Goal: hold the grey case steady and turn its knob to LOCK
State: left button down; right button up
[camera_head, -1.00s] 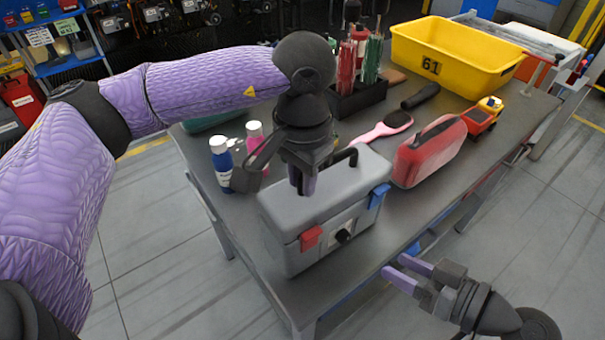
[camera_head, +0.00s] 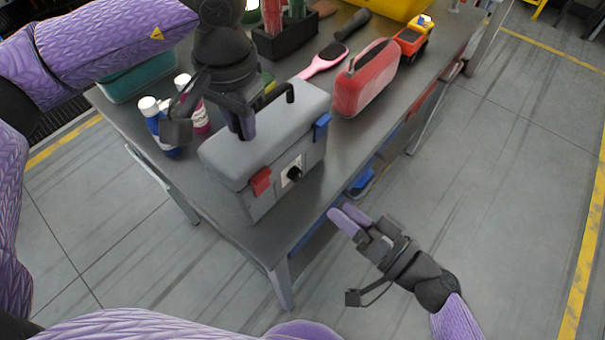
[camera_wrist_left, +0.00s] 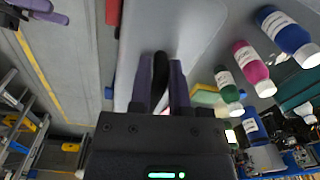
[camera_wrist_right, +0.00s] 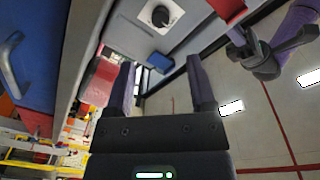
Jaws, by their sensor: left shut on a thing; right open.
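The grey case (camera_head: 240,155) stands upright on the table near its front edge. A black knob (camera_head: 294,174) sits on a white plate on its front face, between a red latch (camera_head: 261,182) and a blue latch (camera_head: 321,127). The knob's pointer is too small to read. My left gripper (camera_head: 245,125) is shut on the case's black handle (camera_wrist_left: 160,72) from above. My right gripper (camera_head: 345,220) is open and empty, in front of and below the knob, apart from the case. In the right wrist view the knob (camera_wrist_right: 160,16) is beyond the fingertips.
Blue and pink bottles (camera_head: 199,117) stand left of the case. A red case (camera_head: 365,78), pink brush (camera_head: 322,62) and toy truck (camera_head: 412,41) lie behind and right. The table edge is close beneath the case. Floor space before it is clear.

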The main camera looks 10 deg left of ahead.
aim_at(300, 177)
jog(key=x, duration=0.9)
jog(key=shift+w+a+r, duration=0.1)
jog(key=shift+a, duration=0.15)
grip_shut()
